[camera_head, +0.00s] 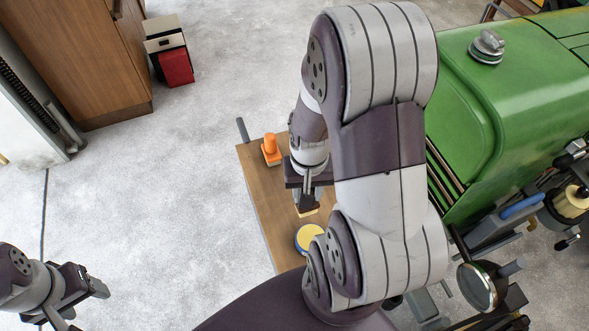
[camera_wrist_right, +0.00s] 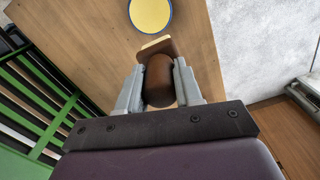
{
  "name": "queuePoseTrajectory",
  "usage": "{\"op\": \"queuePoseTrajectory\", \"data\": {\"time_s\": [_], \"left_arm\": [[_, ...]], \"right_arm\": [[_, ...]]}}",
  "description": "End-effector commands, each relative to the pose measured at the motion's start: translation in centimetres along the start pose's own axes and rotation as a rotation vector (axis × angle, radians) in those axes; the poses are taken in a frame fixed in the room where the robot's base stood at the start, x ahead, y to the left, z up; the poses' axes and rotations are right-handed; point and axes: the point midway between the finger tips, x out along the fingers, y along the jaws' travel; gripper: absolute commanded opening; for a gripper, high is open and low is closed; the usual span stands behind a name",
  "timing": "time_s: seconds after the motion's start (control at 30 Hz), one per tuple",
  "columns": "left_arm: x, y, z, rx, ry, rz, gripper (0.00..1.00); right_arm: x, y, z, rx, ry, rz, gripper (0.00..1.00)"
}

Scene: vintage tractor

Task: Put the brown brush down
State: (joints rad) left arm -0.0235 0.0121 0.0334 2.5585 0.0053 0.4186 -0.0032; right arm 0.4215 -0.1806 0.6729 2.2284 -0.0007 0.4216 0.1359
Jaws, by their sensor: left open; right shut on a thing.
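The brown brush (camera_wrist_right: 160,80) is between the fingers of my right gripper (camera_wrist_right: 160,70) in the right wrist view, its rounded dark handle gripped and its flat tan end pointing away from the palm. In the head view my right gripper (camera_head: 306,197) is over the wooden table (camera_head: 258,185), and the tan end of the brush (camera_head: 307,212) shows just below the fingers. I cannot tell whether the brush touches the tabletop. My left gripper (camera_head: 88,285) is open and empty at the lower left, over the floor, away from the table.
A round yellow item with a blue rim (camera_head: 308,237) lies on the table near the brush. An orange object (camera_head: 271,149) stands at the far end. The green tractor (camera_head: 510,90) is on the right. Bare tabletop shows left of the gripper.

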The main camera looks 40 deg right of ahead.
Motion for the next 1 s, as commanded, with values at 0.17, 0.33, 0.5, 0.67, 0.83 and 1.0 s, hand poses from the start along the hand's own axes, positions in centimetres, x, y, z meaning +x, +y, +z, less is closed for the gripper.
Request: {"op": "queuePoseTrajectory", "data": {"time_s": [0.17, 0.33, 0.5, 0.67, 0.83, 1.0], "left_arm": [[-1.0, 0.0, 0.0, 0.0, -0.001, 0.0, 0.6], [-2.1, 0.0, -0.2, -0.001, -0.001, 0.0, 0.6], [-2.5, 0.0, -0.2, 0.0, -0.001, 0.0, 0.6], [-3.7, 0.0, -0.4, 0.0, -0.001, 0.0, 0.6], [-3.9, 0.0, -0.4, 0.0, -0.001, 0.0, 0.6], [-3.8, 0.0, -0.4, 0.0, -0.001, 0.0, 0.6]], "right_arm": [[2.0, -0.8, -3.1, 0.014, -0.006, 0.001, 0.02], [4.9, -2.2, -7.8, 0.013, -0.004, 0.001, 0.02], [6.5, -3.0, -10.3, 0.013, -0.001, 0.0, 0.02], [9.0, -3.0, -10.4, 0.013, -0.006, 0.001, 0.02], [10.8, -3.1, -10.5, 0.012, -0.001, 0.0, 0.02], [10.8, -3.1, -10.5, 0.012, 0.0, 0.0, 0.02]]}}
